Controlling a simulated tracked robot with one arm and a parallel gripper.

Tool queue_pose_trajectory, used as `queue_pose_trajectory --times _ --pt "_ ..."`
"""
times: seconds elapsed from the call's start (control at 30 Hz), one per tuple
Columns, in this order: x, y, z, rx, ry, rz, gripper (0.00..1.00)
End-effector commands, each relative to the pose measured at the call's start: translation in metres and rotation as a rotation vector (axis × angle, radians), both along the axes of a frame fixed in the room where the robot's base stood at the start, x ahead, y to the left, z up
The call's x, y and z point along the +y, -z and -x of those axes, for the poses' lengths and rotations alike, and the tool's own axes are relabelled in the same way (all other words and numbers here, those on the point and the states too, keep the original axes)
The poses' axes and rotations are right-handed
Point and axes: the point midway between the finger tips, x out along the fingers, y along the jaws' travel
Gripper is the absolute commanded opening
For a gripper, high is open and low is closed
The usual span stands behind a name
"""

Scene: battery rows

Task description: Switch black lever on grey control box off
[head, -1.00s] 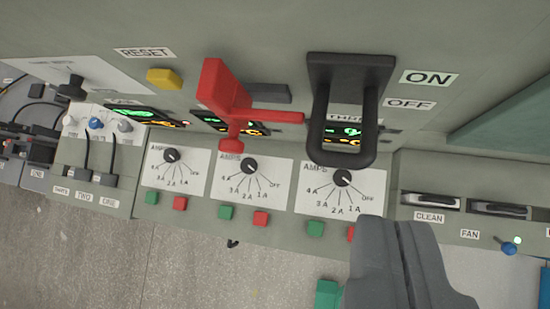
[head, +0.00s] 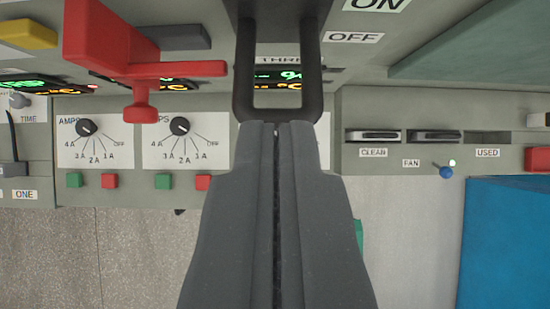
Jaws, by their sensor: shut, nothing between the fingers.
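A red lever (head: 110,40) juts out to the left of the black one. Dials (head: 180,126) with red and green buttons line the lower panel. At right are slots and a small blue toggle (head: 446,172). A blue box (head: 510,240) stands at lower right.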

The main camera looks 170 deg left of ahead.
Motion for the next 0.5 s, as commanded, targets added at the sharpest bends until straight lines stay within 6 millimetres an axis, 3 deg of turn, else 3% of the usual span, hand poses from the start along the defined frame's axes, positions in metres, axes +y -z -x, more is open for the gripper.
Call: queue_pose_trajectory --times 0.27,0.5 --pt "-0.001 0.042 -0.029 0.003 -0.001 0.000 0.00" --pt "-0.001 0.066 -0.023 0.002 0.001 0.001 0.00"
